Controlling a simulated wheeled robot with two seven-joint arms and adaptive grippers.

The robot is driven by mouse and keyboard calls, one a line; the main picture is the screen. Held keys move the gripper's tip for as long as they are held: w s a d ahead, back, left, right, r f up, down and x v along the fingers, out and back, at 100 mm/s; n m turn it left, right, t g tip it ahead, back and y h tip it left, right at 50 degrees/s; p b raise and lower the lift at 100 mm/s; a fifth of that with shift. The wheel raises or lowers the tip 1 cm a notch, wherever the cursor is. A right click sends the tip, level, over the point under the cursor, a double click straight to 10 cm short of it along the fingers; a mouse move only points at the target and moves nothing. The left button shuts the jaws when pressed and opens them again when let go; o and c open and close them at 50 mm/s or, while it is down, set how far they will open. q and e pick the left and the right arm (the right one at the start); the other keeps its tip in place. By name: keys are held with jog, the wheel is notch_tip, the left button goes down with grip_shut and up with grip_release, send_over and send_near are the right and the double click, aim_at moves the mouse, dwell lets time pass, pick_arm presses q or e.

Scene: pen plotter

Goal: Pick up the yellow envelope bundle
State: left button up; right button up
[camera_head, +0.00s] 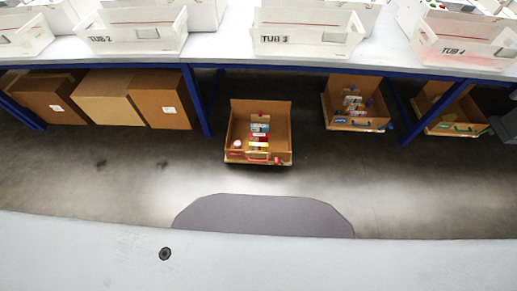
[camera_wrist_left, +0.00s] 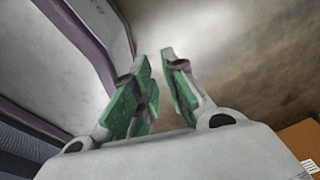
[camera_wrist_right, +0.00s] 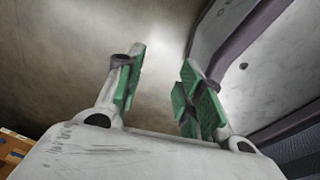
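I cannot pick out a yellow envelope bundle for certain in any view. In the head view an open brown box (camera_head: 279,115) stands on the floor in front of the table, with several small white, red, yellow and blue items (camera_head: 259,132) in it, too small to tell apart. My left gripper (camera_wrist_left: 156,60) shows in the left wrist view with its green-padded fingers apart and nothing between them. My right gripper (camera_wrist_right: 164,58) shows in the right wrist view, also with its fingers apart and empty. Neither gripper is in the head view.
A table (camera_head: 222,45) on blue legs carries several white tubs, among them TUB 2 (camera_head: 150,40), TUB 3 (camera_head: 300,40) and TUB 4 (camera_head: 465,50). Closed cartons (camera_head: 105,97) stand under its left side. More open boxes (camera_head: 336,95) with items stand at right. Floor around the middle box is clear.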

pick_arm(q)
jog(key=o, duration=0.7)
jog(key=shift+s+d+r+p, duration=0.1)
jog(key=shift+d+r+p, duration=0.15)
jog(key=shift+r+p, duration=0.55)
jog(key=shift+h, duration=0.3)
jog(key=d+r+p, duration=0.1)
jog(key=r+p, duration=0.2)
jog(key=s+d+r+p, duration=0.1)
jog(key=r+p, duration=0.3)
jog(key=d+r+p, duration=0.2)
jog(key=r+p, duration=0.2)
jog(key=shift+s+d, duration=0.1)
jog(key=shift+s, duration=0.2)
jog(key=shift+s+d+r+p, duration=0.15)
jog(key=shift+d+r+p, duration=0.2)
jog(key=shift+r+p, duration=0.4)
jog(key=shift+s+d+r+p, duration=0.1)
jog(key=shift+d+r+p, duration=0.2)
jog(key=shift+r+p, duration=0.45)
pick_arm(e)
jog(key=s+a+r, duration=0.1)
jog(key=a+r, duration=0.2)
jog(key=r, duration=0.4)
jog(key=s+a+r, duration=0.1)
jog(key=a+r, duration=0.2)
jog(key=r, duration=0.5)
jog(key=shift+a+r+y, duration=0.15)
jog(key=shift+r+y, duration=0.05)
jog(key=shift+y, duration=0.2)
